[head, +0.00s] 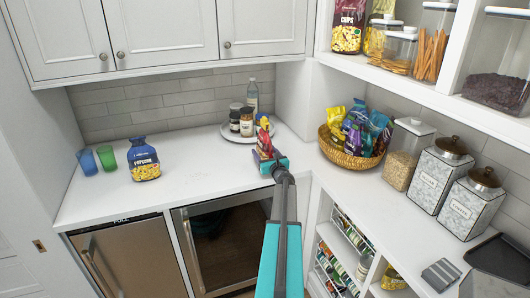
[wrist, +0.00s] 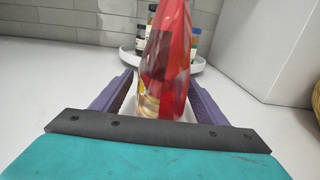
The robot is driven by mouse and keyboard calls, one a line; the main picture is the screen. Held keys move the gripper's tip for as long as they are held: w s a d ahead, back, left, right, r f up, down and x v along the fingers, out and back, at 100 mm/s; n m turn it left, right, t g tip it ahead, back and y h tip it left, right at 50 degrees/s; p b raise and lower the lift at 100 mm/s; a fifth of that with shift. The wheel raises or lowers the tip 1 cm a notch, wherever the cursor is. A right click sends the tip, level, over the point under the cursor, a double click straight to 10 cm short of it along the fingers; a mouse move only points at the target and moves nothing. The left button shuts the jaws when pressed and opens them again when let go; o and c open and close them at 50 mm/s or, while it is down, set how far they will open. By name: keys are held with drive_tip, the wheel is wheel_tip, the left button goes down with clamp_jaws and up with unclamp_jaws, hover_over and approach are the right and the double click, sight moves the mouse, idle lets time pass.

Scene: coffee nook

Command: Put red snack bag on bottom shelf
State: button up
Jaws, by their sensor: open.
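A red snack bag (head: 264,138) with a yellow top stands upright on the white counter, in front of the round white tray. In the wrist view the red bag (wrist: 168,65) rises between the two purple fingers of my gripper (wrist: 155,100). The fingers are apart, one on each side of the bag, and gaps show beside it. In the head view my teal gripper (head: 272,165) is at the near side of the bag. The lower shelves (head: 332,235) under the right counter hold bottles and cans; which one is the bottom shelf I cannot tell.
The white tray (head: 228,134) holds jars and a bottle behind the bag. A blue popcorn bag (head: 143,160) and two cups (head: 107,158) stand at left. A basket of snack bags (head: 345,158), a clear container (head: 408,153) and metal canisters (head: 440,167) line the right counter.

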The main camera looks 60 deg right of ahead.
sight(264, 146)
drive_tip(key=c, duration=1.3)
drive_tip(key=shift+r, duration=0.2)
drive_tip(key=shift+r+b, duration=0.7)
drive_tip(key=shift+r, duration=0.55)
drive_tip(key=shift+a+r, duration=0.2)
drive_tip(key=shift+r, duration=0.15)
drive_tip(key=s+a+b, duration=0.1)
drive_tip(key=a, duration=0.4)
drive_tip(key=s+a+r+b, duration=0.1)
drive_tip(key=s+a+b, duration=0.1)
drive_tip(key=a, duration=0.3)
drive_tip(key=s+a+b, duration=0.1)
drive_tip(key=a, duration=0.4)
drive_tip(key=shift+s+r+b, duration=0.2)
drive_tip(key=shift+s+b, duration=0.1)
drive_tip(key=shift+b, duration=0.1)
